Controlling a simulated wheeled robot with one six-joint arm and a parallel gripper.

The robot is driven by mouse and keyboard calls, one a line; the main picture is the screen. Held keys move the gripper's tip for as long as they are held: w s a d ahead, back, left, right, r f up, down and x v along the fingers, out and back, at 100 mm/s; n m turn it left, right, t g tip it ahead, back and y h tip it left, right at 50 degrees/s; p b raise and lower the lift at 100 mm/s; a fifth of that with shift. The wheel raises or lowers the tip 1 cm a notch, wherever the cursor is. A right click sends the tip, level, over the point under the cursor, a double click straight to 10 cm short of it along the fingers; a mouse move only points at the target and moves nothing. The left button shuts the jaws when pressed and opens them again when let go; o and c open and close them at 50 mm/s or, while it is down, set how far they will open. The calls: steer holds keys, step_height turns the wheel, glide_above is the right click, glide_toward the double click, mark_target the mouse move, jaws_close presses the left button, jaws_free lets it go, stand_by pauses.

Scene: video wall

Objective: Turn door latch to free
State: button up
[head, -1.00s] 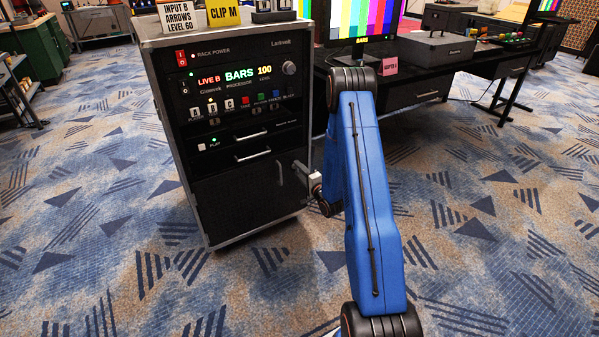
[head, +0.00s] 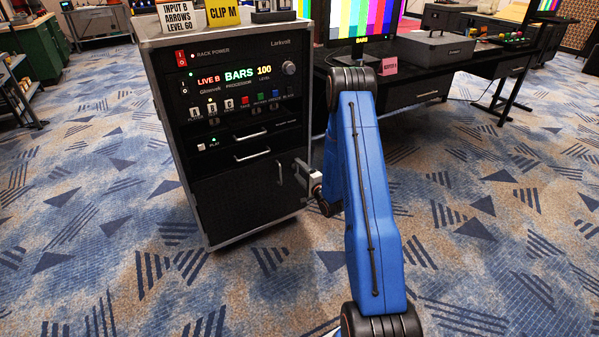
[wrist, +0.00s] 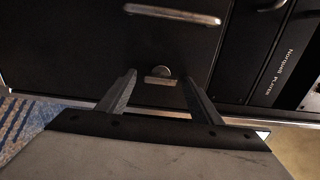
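The door latch (wrist: 162,74) shows in the wrist view as a small round knob with a short flat bar. The bar lies across the picture, parallel to the door's handle. My gripper (wrist: 159,79) is open, with one finger on each side of the latch and gaps between. Whether the fingertips touch the door is unclear. In the head view my gripper (head: 300,172) is at the right edge of the rack's lower black door (head: 235,195), which looks closed. The latch is not clear there, hidden by the gripper.
The door handle (wrist: 172,14) is close beside the latch; it also shows in the head view (head: 279,173). Drawers with handles (head: 252,154) sit above the door. A black desk (head: 430,90) stands right of the rack. Carpet in front is clear.

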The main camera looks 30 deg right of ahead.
steer(key=s, duration=1.7)
steer(key=shift+s+d, duration=0.2)
steer(key=shift+d, duration=0.05)
